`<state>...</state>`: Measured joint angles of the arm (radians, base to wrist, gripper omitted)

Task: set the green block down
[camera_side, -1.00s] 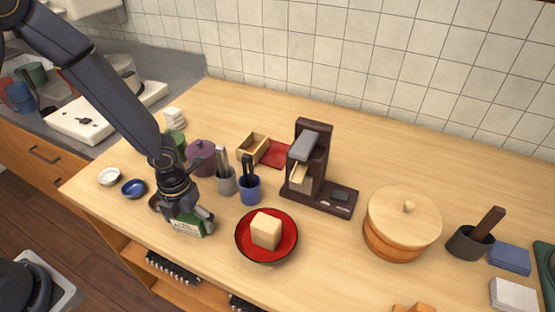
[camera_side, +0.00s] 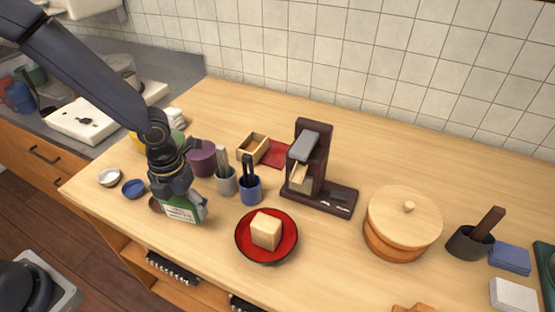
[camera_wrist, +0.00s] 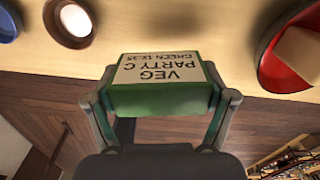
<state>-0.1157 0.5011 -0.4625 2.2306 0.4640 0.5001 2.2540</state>
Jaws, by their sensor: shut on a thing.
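The green block (camera_side: 183,213) has a pale label with dark print and is between the fingers of my gripper (camera_side: 181,196), near the front left of the table. In the wrist view the green block (camera_wrist: 160,100) fills the space between the two fingers of my gripper (camera_wrist: 160,84), its label reading upside down. My gripper is shut on it. The block looks roughly level; whether its underside touches the table or is slightly above it, I cannot tell.
A small brown cup (camera_side: 155,204) is just left of the block, partly hidden. A blue bowl (camera_side: 133,189) lies farther left. A red plate (camera_side: 244,247) with a pale cube (camera_side: 266,231) is to the right. Utensil holders (camera_side: 250,189) stand behind. The table's front edge is close.

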